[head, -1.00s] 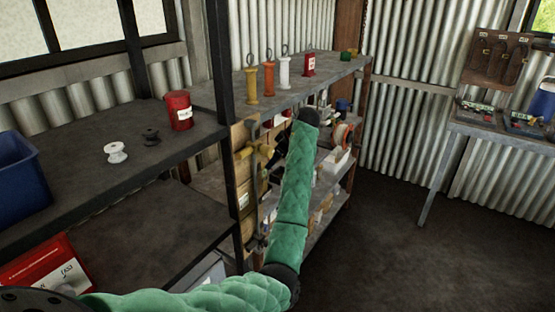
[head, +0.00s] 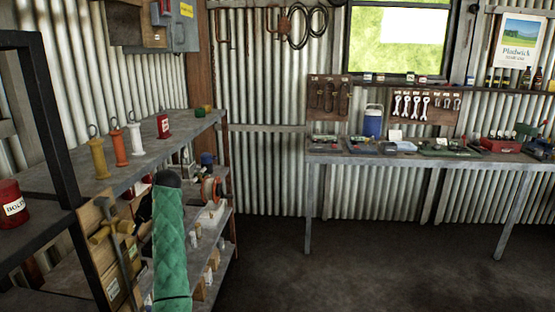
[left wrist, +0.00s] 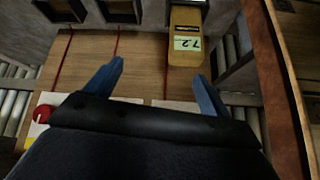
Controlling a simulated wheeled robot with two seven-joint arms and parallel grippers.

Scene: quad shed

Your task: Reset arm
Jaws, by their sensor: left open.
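My left arm (head: 170,245), in a green quilted sleeve with a black end, rises in front of the shelf rack in the head view. Its jaws cannot be made out there. In the left wrist view my left gripper (left wrist: 158,70) shows two blue fingers spread apart with nothing between them. Beyond them is a wooden board (left wrist: 140,80) with thin red lines. A yellow-brown block (left wrist: 186,30) with a label reading 7.2 is at its top, near the right finger. My right gripper is in neither view.
A shelf rack (head: 150,160) beside my left arm holds upright coloured handles, a red tin (head: 163,125) and small parts. A workbench (head: 420,157) with tools stands along the back wall. The floor (head: 290,265) between is clear.

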